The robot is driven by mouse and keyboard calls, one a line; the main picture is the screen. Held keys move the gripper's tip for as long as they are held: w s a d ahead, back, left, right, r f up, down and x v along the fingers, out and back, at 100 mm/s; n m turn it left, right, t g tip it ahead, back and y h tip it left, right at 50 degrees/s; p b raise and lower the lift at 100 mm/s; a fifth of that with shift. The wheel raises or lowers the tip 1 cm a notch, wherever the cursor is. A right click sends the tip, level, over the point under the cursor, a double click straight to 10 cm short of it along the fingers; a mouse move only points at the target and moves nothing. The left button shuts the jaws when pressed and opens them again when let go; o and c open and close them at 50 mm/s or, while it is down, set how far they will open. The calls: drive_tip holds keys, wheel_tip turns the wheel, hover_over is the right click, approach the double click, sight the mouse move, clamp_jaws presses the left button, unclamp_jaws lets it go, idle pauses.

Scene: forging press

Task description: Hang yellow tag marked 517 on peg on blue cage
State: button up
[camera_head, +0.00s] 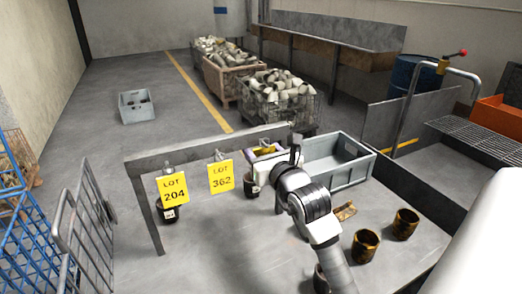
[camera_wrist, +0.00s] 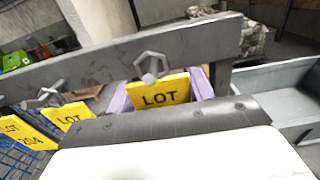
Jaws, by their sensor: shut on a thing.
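A yellow tag (camera_wrist: 160,93) reading LOT is in front of my wrist camera, under a hexagonal peg (camera_wrist: 152,66) on the grey rail. Its lower part and number are hidden behind my gripper's dark edge. My gripper (camera_head: 286,160) is at the rail's right end, shut on this tag; the fingertips are hard to make out. I cannot tell whether the tag still sits on the peg. Tags LOT 204 (camera_head: 173,190) and LOT 362 (camera_head: 221,177) hang to the left on the rail. The blue cage (camera_head: 38,240) stands at the far left; its peg is not discernible.
The grey rail (camera_head: 140,163) stands on posts along the table's back-left edge. A grey crate (camera_head: 345,172) is right of my gripper. Brown cups (camera_head: 405,223) stand on the table. A grey wire gate (camera_head: 85,235) is beside the cage. Floor beyond the rail is mostly clear.

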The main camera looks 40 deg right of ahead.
drive_tip(key=shift+s+r, duration=0.1)
drive_tip(key=shift+s, duration=0.1)
drive_tip(key=shift+b+v, duration=1.1)
drive_tip(key=shift+v, duration=0.6)
drive_tip(key=shift+s, duration=0.1)
drive_tip(key=shift+s+a+b, duration=0.15)
drive_tip(key=shift+s+b, duration=0.2)
drive_tip(key=shift+s, duration=0.1)
drive_tip(key=shift+s, duration=0.1)
drive_tip(key=b, duration=0.5)
approach(265, 153)
drive_tip(key=shift+w+f, duration=0.95)
drive_tip(key=shift+w, duration=0.1)
drive_tip(key=shift+s, duration=0.5)
